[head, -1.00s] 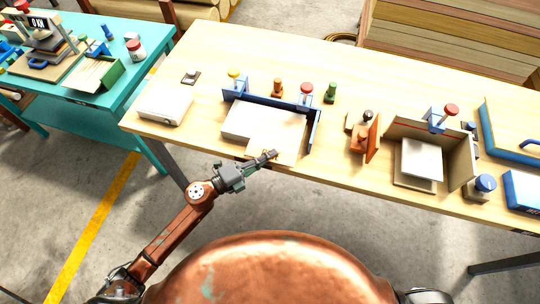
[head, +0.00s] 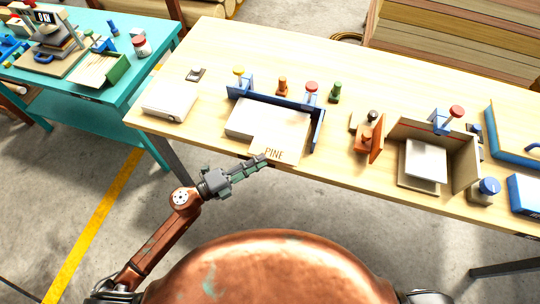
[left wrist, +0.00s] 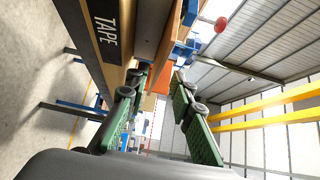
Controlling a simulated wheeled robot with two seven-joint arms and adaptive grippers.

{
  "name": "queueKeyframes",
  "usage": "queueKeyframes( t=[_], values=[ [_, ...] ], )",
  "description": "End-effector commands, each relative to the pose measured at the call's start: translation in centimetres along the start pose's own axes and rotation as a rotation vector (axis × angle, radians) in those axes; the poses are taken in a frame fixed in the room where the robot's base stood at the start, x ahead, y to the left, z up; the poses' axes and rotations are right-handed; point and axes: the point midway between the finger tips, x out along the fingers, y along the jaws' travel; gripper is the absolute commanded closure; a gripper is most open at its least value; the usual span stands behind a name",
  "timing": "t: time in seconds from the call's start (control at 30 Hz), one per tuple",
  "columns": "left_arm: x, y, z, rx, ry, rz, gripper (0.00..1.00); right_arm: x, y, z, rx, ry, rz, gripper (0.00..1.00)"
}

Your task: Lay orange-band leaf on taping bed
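The taping bed with its blue fence (head: 272,98) stands in the middle of the wooden table. A pale leaf marked PINE (head: 282,146) lies at the bed's front, towards the table's front edge. A pale flat piece (head: 252,121) lies behind it inside the fence. I cannot make out an orange band on either. My left gripper (head: 264,161) is just in front of the PINE leaf, by the table edge. In the left wrist view its green fingers (left wrist: 160,78) are apart with nothing between them. My right gripper is not in view.
A white box (head: 170,105) stands left of the bed. An orange tool (head: 368,138) and an open-fronted box (head: 416,180) stand to the right. Clamps with coloured knobs rise along the fence. A teal table (head: 100,118) is at the left.

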Motion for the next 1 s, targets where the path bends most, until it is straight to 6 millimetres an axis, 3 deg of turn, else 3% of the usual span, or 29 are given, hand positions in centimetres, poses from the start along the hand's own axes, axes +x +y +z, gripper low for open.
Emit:
queueKeyframes(
  t=[0.1,0.3,0.73,0.87,0.97,1.0],
  values=[
    [-2.6,0.1,0.0,-0.002,-0.001,0.002,0.78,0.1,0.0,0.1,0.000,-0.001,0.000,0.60],
    [-5.4,0.1,0.0,-0.001,-0.001,0.001,0.78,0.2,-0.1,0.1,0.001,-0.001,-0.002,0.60],
    [-6.3,0.4,0.5,-0.012,-0.013,0.002,0.78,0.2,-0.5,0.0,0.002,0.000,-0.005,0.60],
    [-7.2,3.9,4.0,-0.117,-0.115,0.020,0.78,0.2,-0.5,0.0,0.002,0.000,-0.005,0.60],
    [-9.2,9.3,8.4,-0.263,-0.263,0.046,0.78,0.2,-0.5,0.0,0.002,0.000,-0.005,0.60],
    [-10.4,12.0,10.2,-0.331,-0.332,0.059,0.78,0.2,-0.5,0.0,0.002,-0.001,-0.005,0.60]
  ],
)
